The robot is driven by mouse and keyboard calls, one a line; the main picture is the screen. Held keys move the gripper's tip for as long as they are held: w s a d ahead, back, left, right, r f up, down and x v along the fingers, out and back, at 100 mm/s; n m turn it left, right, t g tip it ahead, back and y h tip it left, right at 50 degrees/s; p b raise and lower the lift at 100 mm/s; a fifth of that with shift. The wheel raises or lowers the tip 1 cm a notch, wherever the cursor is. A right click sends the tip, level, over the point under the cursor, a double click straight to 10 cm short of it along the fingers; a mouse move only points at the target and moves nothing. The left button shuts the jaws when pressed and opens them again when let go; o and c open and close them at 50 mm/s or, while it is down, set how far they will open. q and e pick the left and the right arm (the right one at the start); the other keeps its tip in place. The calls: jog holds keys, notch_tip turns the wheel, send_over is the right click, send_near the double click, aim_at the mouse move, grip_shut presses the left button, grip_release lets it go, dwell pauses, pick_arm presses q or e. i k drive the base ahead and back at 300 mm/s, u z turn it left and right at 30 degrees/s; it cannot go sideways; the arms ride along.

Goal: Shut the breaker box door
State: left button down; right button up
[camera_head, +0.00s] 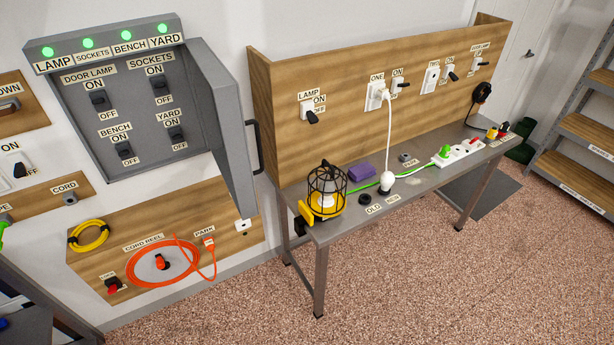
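The grey breaker box (73,115) is on the wall at the upper left. Its door (222,125) is hinged on the right side and stands open, swung out toward me. A dark handle (254,147) is on the door's right-hand face. Inside the box are several black switches, labelled door lamp, sockets, bench and yard. Several green lights glow along the top above the labels lamp, sockets, bench and yard. Neither of my grippers is clearly in view.
A steel bench (330,230) with a wooden backboard stands right of the door, close to its handle. A caged lamp (326,192) sits on the bench's near end. An orange cord reel (150,262) hangs below the box. The speckled floor in front is clear.

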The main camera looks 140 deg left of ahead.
aim_at(217, 93)
jog(key=i, duration=1.15)
jog(key=u, duration=5.5)
jog(key=i, duration=1.65)
jog(key=u, duration=5.65)
